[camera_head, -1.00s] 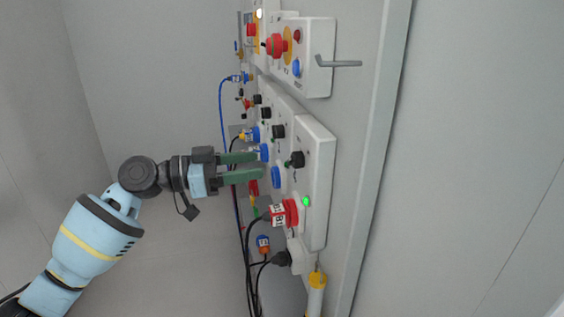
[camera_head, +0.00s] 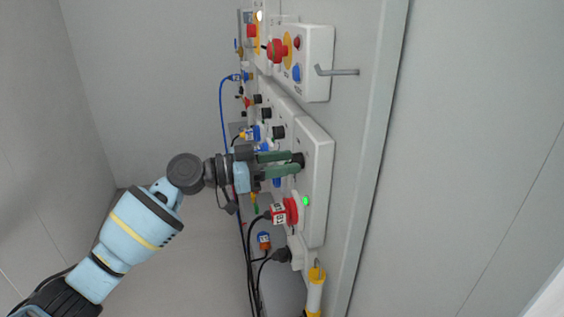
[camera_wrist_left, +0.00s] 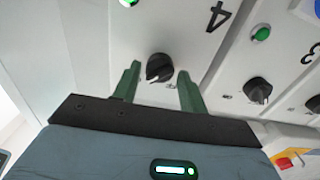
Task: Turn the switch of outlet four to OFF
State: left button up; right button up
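The black rotary switch (camera_wrist_left: 159,67) of outlet four sits on the white outlet box, with a printed 4 beside it in the left wrist view. My left gripper (camera_wrist_left: 158,82) is open, one green finger on each side of the switch, with a visible gap to it. In the head view my left gripper (camera_head: 296,163) reaches the face of the lowest white box (camera_head: 318,205), and its fingers partly hide the switch (camera_head: 299,159). A green lamp (camera_head: 306,201) glows on this box. My right gripper is not in view.
A red plug (camera_head: 285,212) with a black cable sits just below my gripper. Neighbouring black switches (camera_head: 278,132) line the panel above. A box with a red emergency button (camera_head: 278,49) and a metal hook (camera_head: 338,71) are higher up. Free space lies to the left.

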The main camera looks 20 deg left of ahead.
pick_arm(q)
jog(key=c, duration=0.7)
jog(key=shift+o, duration=0.2)
jog(key=shift+n, duration=0.3)
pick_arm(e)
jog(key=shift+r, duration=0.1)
pick_arm(q)
jog(key=n+p, duration=0.1)
jog(key=n, duration=0.3)
jog(key=shift+r+n, duration=0.15)
jog(key=shift+n, duration=0.15)
jog(key=n+p, duration=0.5)
jog(key=n, duration=0.7)
jog(key=shift+n, duration=0.3)
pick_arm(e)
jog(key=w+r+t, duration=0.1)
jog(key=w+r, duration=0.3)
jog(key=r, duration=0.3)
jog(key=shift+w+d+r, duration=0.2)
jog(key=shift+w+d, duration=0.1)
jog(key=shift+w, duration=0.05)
